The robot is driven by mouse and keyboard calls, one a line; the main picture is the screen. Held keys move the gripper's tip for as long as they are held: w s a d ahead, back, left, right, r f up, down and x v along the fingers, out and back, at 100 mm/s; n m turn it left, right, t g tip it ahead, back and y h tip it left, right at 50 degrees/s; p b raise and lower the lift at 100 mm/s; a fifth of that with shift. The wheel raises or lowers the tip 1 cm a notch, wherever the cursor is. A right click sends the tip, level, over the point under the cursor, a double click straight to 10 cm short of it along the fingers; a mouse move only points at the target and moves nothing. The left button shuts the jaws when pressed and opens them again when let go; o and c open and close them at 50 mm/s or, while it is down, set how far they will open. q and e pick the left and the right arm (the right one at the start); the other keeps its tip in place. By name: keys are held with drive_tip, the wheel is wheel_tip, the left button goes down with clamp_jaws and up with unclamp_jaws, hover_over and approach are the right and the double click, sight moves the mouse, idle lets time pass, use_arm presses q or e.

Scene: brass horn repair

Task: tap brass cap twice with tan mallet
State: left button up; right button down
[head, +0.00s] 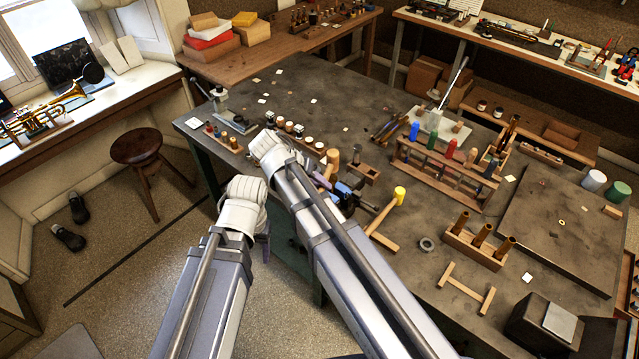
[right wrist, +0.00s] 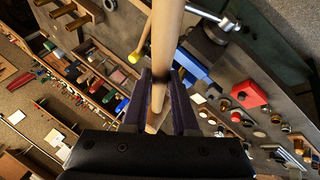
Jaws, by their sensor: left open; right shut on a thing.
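My right gripper (right wrist: 158,100) is shut on the pale wooden handle of the tan mallet (right wrist: 168,35), which rises between the dark purple fingers in the right wrist view. In the head view the tan mallet's head (head: 333,157) shows just beyond my right gripper (head: 322,181), over the bench's near edge. My left gripper (head: 264,244) is open, low in front of the bench, mostly hidden by its own wrist. I cannot tell for sure which small piece is the brass cap; several small round caps sit in rows near the right gripper.
A yellow-headed mallet (head: 399,194) lies right of my right arm. A rack of coloured handles (head: 440,165) and a wooden block with brass tubes (head: 478,240) stand further right. A red block (right wrist: 249,95) shows in the right wrist view. The bench's middle back is mostly clear.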

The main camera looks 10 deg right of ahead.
wheel_tip(320, 180, down, 5)
drive_tip(key=b, duration=0.5)
wheel_tip(320, 180, up, 4)
drive_tip(key=p, duration=0.4)
drive_tip(key=shift+r, duration=0.15)
drive_tip(key=shift+w+r+g+p, duration=0.1)
drive_tip(key=shift+r+g+p, duration=0.25)
drive_tip(key=shift+p, duration=0.35)
